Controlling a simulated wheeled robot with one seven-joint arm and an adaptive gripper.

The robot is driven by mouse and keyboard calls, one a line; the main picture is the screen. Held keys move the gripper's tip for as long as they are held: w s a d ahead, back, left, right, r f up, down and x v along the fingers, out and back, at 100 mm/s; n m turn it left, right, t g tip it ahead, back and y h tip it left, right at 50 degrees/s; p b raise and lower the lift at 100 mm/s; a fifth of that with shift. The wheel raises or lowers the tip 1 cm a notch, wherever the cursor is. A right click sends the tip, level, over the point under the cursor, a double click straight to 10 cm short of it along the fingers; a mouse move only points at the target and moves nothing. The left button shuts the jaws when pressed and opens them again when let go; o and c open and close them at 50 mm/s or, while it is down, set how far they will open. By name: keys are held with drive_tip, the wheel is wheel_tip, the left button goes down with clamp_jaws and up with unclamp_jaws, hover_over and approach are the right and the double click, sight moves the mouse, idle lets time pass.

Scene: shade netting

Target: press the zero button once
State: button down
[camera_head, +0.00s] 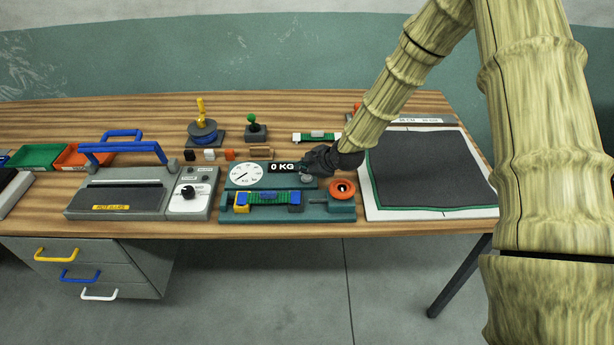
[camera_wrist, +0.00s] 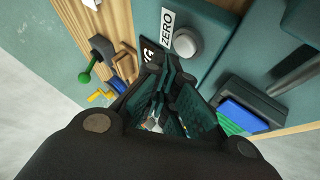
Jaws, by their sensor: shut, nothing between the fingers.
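The zero button (camera_wrist: 187,43) is a round grey knob on the teal tester, beside a white label reading ZERO (camera_wrist: 167,32) in the wrist view. In the head view the button (camera_head: 306,178) shows just below my gripper's tip, right of the black 0 KG display (camera_head: 284,167). My gripper (camera_head: 312,163) is shut and empty, over the right part of the tester's panel. In the wrist view its fingertips (camera_wrist: 167,72) lie close to the button, to its lower left. I cannot tell whether they touch anything.
The tester (camera_head: 230,213) also carries a round dial (camera_head: 246,175), a green clamped strip (camera_head: 268,198) and an orange wheel (camera_head: 342,188). A sealer (camera_head: 115,200) stands left; a dark mat (camera_head: 425,165) lies right.

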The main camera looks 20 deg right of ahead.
sight(305, 178)
drive_tip(key=shift+r+p, duration=1.35)
drive_tip(key=shift+r, duration=1.15)
